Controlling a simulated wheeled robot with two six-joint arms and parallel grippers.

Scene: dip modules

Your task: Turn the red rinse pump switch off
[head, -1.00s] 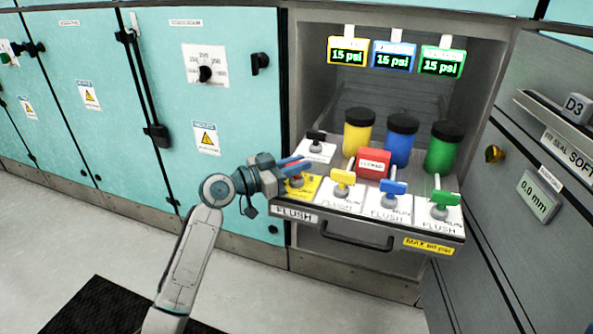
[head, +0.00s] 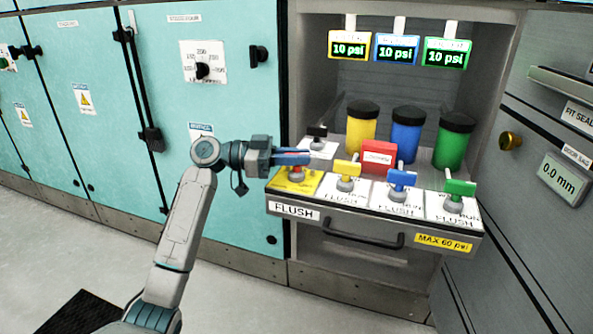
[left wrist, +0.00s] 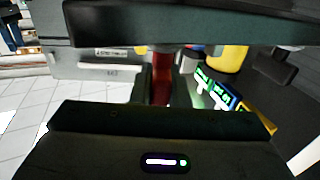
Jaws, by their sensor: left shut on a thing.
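The red rinse pump switch (head: 296,174) stands on the yellow plate (head: 283,184) at the left end of the pulled-out flush drawer. My left gripper (head: 300,157) comes in from the left and lies over this switch, hiding most of its handle. In the left wrist view a red handle (left wrist: 161,88) sits between the two dark fingers, so the gripper is shut on it. The exact angle of the handle is hard to read. My right gripper is in neither view.
Yellow (head: 347,170), blue (head: 402,180) and green (head: 460,188) flush switches stand to the right, with a black switch (head: 317,132) behind. A red block (head: 379,156) and three canisters stand farther in. The displays (head: 397,54) above read 10 psi.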

